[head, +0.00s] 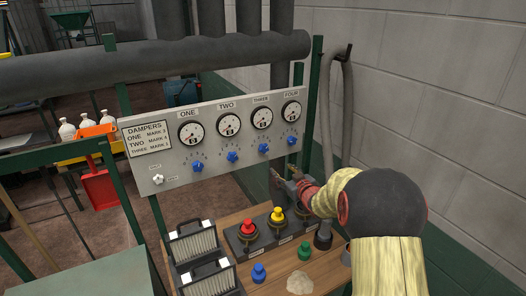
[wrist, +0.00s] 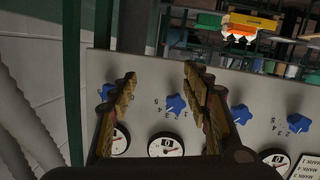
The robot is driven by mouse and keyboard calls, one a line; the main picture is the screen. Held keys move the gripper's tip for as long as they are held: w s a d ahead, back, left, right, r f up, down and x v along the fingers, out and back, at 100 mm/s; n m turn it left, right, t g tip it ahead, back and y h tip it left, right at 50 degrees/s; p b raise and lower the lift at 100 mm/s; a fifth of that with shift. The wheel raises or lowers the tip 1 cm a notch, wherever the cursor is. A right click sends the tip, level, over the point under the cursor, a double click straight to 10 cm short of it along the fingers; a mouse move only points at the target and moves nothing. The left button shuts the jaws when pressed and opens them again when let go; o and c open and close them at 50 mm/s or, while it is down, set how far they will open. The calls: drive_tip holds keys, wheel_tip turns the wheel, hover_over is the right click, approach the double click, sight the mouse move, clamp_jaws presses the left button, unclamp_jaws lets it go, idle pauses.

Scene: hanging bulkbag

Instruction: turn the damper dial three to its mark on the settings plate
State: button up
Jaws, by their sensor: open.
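The grey settings panel (head: 215,172) carries gauges and blue dials for dampers one to four. Its settings plate (head: 149,138) reads one mark 3, two mark 4, three mark 1. Dial three (head: 264,148) is a blue knob under the gauge labelled THREE. In the wrist view dial three (wrist: 175,104) appears between my fingers, with small numbers beside it; its exact mark is too small to tell. My gripper (head: 284,173) is open and empty, below and right of dial three. Its two fingers also show in the wrist view (wrist: 158,80), apart from the dial.
Dial two (head: 232,156) and dial four (head: 292,141) flank dial three. Below, a wooden bench (head: 235,218) holds red and yellow buttons, blue and green knobs and black-framed filters. A green post (head: 312,95) and grey hose (head: 327,130) stand right of the panel.

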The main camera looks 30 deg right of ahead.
sight(265, 148)
drive_tip(key=w+a+r+n+t+y, duration=0.1)
drive_tip(key=a+r+t+y, duration=0.15)
drive_tip(key=r, duration=0.35)
drive_tip(key=shift+h, duration=0.25)
drive_tip(key=w, duration=0.7)
drive_tip(key=shift+w+a+r, duration=0.15)
drive_tip(key=shift+w+a, duration=0.25)
drive_tip(key=shift+c, duration=1.3)
drive_tip(key=c, duration=0.8)
drive_tip(key=shift+c, duration=0.5)
